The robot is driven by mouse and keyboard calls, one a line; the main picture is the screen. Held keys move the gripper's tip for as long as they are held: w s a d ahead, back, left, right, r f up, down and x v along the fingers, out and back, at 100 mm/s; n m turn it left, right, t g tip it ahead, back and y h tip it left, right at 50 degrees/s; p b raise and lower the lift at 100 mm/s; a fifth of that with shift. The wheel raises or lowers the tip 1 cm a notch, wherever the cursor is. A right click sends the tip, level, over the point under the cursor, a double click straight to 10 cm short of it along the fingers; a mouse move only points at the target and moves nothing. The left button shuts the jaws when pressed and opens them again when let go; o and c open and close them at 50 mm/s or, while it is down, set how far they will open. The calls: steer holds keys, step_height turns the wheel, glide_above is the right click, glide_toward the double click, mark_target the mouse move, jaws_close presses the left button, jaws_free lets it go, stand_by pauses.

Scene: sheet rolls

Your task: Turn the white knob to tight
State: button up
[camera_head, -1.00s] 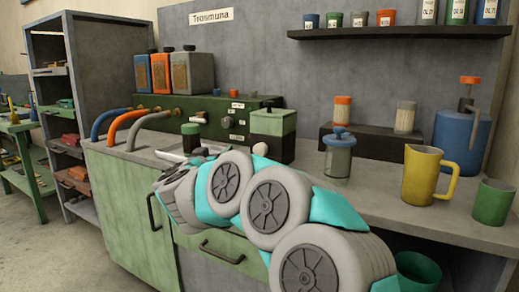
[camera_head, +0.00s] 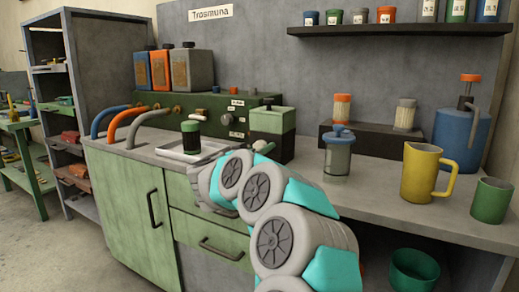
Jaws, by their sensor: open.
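A white tray (camera_head: 172,152) with a green-capped jar (camera_head: 190,137) lies before the panel. A green-lidded box (camera_head: 272,121) stands right of the knob. A blue-lidded jar (camera_head: 338,154) and a yellow jug (camera_head: 421,173) stand further right. Curved hoses (camera_head: 148,119) are at left.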

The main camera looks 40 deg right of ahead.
steer(key=shift+d, duration=0.15)
jaws_close()
stand_by(0.6)
